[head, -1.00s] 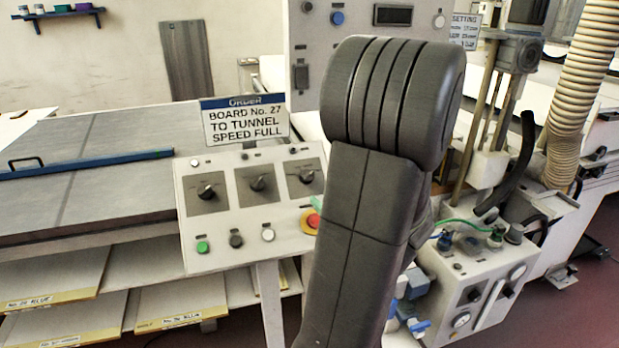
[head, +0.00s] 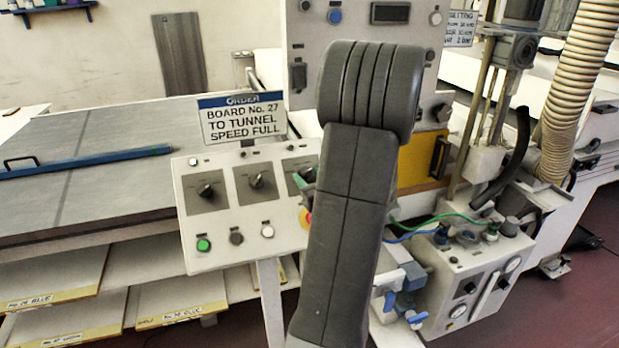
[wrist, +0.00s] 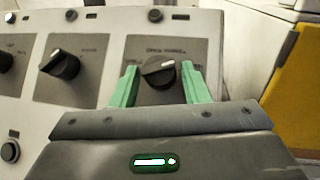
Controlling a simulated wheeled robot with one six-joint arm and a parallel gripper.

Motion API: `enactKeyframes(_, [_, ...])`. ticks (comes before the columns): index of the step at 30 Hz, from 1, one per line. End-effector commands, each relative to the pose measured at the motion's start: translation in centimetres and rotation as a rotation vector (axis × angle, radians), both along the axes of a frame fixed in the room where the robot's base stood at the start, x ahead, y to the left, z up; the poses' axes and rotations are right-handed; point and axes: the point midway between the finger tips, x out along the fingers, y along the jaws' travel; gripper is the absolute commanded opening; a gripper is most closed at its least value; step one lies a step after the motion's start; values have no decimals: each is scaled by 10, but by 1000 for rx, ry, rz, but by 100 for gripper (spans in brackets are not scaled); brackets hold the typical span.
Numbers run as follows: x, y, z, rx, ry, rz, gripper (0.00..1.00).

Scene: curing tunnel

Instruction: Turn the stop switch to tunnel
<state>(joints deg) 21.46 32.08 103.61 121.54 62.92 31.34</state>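A sloped white control panel (head: 215,228) carries three dark rotary switches in a row: left (head: 205,191), middle (head: 257,181) and right (wrist: 158,72). Their small labels are too blurred to read, so I cannot tell by name which is the stop switch. My gripper (wrist: 159,84) is open, with its green fingers on either side of the right switch's knob. Gaps show between fingers and knob. In the head view my arm and fingers mostly hide this switch.
An order sign (head: 243,119) above the panel reads "Board No. 27 to tunnel, speed full". Push buttons, including a green one (head: 203,244), line the panel's lower edge. A partly hidden red and yellow button (head: 305,218) sits below the right switch. A yellow panel (head: 415,160) stands right.

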Motion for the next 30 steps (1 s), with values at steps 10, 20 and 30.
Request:
enactKeyframes(10, [0,-1,0,-6,-2,5,12])
enactKeyframes(20, [2,-3,0,-100,-35,104,12])
enactKeyframes(30, [5,-6,3,-291,-98,305,12])
